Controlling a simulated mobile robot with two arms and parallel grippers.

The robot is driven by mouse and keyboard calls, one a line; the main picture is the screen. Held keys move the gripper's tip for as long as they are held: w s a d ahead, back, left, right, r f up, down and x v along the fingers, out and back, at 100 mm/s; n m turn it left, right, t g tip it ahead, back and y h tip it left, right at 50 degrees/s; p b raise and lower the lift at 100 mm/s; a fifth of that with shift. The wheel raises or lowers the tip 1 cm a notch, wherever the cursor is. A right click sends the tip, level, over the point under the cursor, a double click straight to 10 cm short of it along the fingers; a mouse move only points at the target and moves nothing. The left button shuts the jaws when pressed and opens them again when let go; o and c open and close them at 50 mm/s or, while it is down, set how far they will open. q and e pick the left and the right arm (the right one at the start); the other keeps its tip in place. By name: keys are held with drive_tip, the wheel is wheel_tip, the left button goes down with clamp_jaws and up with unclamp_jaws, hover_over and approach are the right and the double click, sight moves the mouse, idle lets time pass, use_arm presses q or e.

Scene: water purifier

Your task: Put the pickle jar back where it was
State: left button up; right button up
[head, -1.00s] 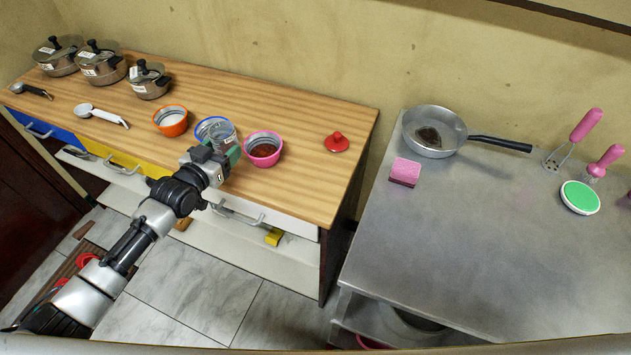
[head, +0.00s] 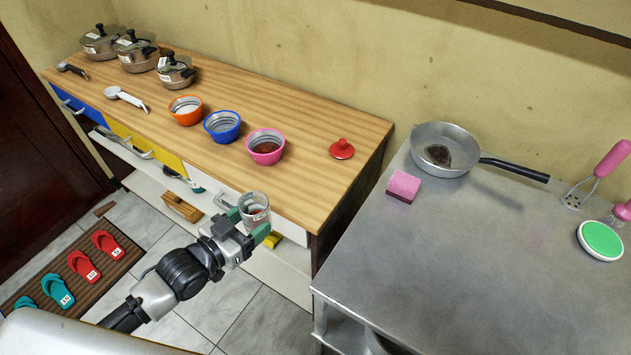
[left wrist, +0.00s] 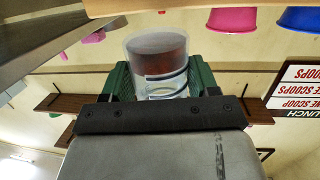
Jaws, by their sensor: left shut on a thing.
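A clear jar (head: 256,206) with dark reddish contents is between the green fingers of my left gripper (head: 248,225). It is the only jar in view, and no label on it can be read. My left gripper is shut on it and holds it by the counter's front edge, in front of the pink bowl. In the left wrist view the jar (left wrist: 157,58) shows upside down between the two green fingers (left wrist: 160,82), its contents at the picture's top. My right gripper is not in view.
The wooden counter (head: 310,185) carries an orange bowl (head: 186,111), a blue bowl (head: 222,127), a pink bowl (head: 266,147), a red lid (head: 342,149) and several pots. Its right end is mostly clear. A steel table (head: 440,260) with a pan (head: 440,150) and sponge (head: 403,187) stands right.

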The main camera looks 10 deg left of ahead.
use_arm(q)
approach(305, 186)
drive_tip(key=w+d+r, duration=0.1)
drive_tip(key=w+r, duration=0.1)
drive_tip(key=w, duration=0.1)
drive_tip(key=w+d+r, duration=0.1)
drive_tip(key=shift+w+d+p, duration=0.3)
drive_tip(key=shift+w, duration=0.1)
drive_tip(key=shift+w+d, duration=0.25)
drive_tip(key=shift+w, duration=0.2)
drive_tip(key=x, duration=0.3)
drive_tip(key=shift+w+d+r, duration=0.2)
drive_tip(key=shift+w+r, duration=0.1)
drive_tip(key=shift+f, duration=0.25)
drive_tip(key=shift+s+a, duration=0.1)
drive_tip(key=shift+s, duration=0.05)
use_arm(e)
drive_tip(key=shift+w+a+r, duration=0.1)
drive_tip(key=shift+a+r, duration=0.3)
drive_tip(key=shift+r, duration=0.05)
use_arm(q)
drive_tip(key=shift+f, duration=0.15)
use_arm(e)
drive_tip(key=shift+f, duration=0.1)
use_arm(q)
drive_tip(key=o, duration=0.6)
drive_tip(key=shift+f, duration=0.1)
drive_tip(key=shift+c, duration=0.2)
drive_tip(key=o, duration=0.5)
drive_tip(key=shift+c, duration=0.2)
